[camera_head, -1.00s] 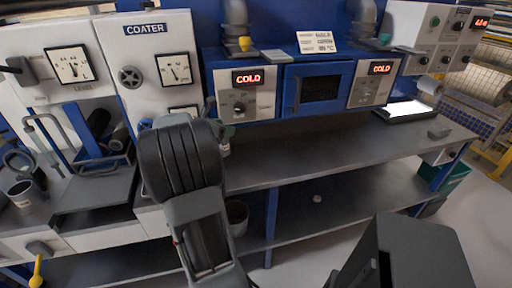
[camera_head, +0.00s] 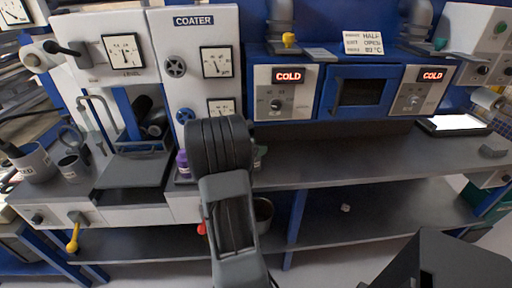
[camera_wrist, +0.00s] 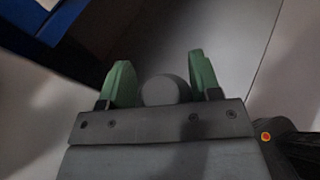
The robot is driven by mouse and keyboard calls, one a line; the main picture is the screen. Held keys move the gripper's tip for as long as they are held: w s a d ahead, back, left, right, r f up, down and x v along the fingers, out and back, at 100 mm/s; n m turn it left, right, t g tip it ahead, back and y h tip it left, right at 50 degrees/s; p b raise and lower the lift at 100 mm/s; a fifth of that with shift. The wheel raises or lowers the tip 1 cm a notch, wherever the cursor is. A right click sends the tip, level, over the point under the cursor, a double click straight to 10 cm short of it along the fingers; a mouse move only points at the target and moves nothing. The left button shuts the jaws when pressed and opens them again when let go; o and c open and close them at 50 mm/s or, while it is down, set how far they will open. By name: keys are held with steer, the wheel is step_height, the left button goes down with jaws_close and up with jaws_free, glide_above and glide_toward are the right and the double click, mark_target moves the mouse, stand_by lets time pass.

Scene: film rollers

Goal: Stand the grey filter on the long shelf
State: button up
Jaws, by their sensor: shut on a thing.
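The grey filter (camera_wrist: 166,90) shows in the wrist view as a round grey piece between the two green fingers of my gripper (camera_wrist: 160,82). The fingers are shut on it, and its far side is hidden. In the head view my arm hides the filter and most of the gripper; only a bit of green (camera_head: 259,155) shows beside the arm, in front of the bench top. A long grey shelf (camera_head: 390,226) runs low under the bench, with a clear stretch at the right.
The bench top (camera_head: 360,158) is mostly bare in the middle. A purple bottle (camera_head: 183,163) stands left of my arm. A dark pot (camera_head: 263,212) and a small pale piece (camera_head: 346,208) are on the low shelf. Mugs (camera_head: 72,168) stand at the left.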

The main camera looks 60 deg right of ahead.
steer(key=shift+f, duration=0.2)
steer(key=o, duration=1.2)
steer(key=shift+r, duration=0.1)
steer(key=shift+c, duration=0.2)
steer(key=shift+r, duration=0.2)
steer(key=v, duration=1.2)
steer(key=s+a+f+m+t+y, duration=0.1)
steer(key=a+m+t+y, duration=0.3)
steer(key=a, duration=1.3)
steer(key=s+a+f+m+t+y, duration=0.1)
steer(key=a+m+t+y, duration=0.3)
steer(key=a+m+y, duration=0.5)
steer(key=s+a, duration=0.1)
steer(key=a, duration=0.7)
steer(key=shift+s+a+f+m, duration=0.2)
steer(key=shift+f+m, duration=0.15)
steer(key=shift+m, duration=0.05)
